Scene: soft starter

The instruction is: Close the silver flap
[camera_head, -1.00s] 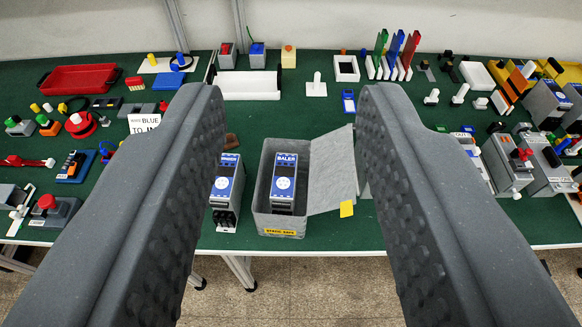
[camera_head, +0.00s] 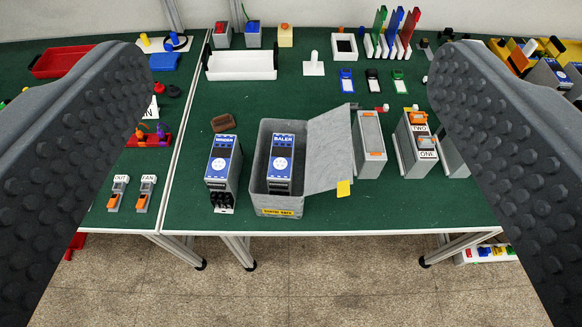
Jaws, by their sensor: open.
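The silver flap (camera_head: 331,150) stands swung open to the right of a grey box (camera_head: 277,203), joined along the box's right side. A yellow tab (camera_head: 344,188) sits at the flap's lower outer corner. The box's top is open, and a blue-faced unit labelled BALER (camera_head: 281,163) stands inside it. The box front has a yellow label. My gripper (camera_head: 295,75) is wide open and empty; its two dark, studded fingers frame the view left and right. The box and flap show between the fingers, and I see no contact.
A second blue-faced unit (camera_head: 222,170) stands just left of the box, with a brown block (camera_head: 222,123) behind it. Grey units with orange parts (camera_head: 370,145) stand close to the flap's right. The table's front edge lies just before the box. The green surface behind is partly clear.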

